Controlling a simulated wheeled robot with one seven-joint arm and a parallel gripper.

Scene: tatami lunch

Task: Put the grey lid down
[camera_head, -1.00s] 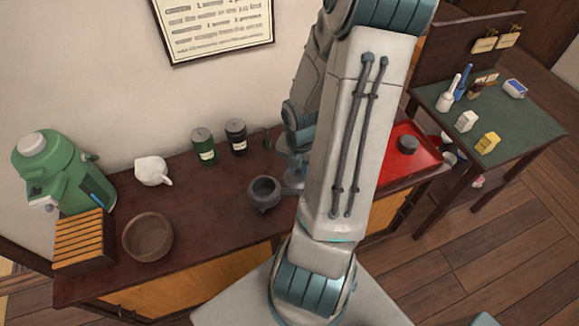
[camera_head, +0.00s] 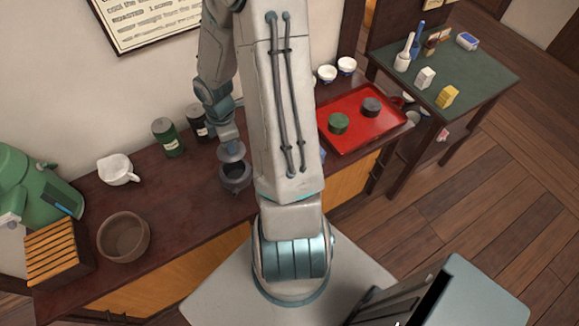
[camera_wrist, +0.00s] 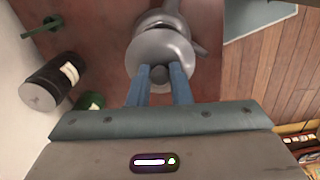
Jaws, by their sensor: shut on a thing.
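The grey lid (camera_head: 231,151) is a round metal disc with a knob. My gripper (camera_wrist: 160,73) is shut on that knob; the lid also shows between the fingertips in the wrist view (camera_wrist: 160,48). In the head view the lid is just above the dark grey pot (camera_head: 235,176), near its mouth. The pot shows partly behind the lid in the wrist view (camera_wrist: 170,20). I cannot tell whether lid and rim touch. The lid hides most of the pot's opening.
A green canister (camera_head: 168,138) and a black canister (camera_head: 198,122) stand behind the pot. A white pitcher (camera_head: 117,170) and brown bowl (camera_head: 123,238) are left. A red tray (camera_head: 358,138) with a green disc (camera_head: 338,123) and dark disc (camera_head: 371,107) is right.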

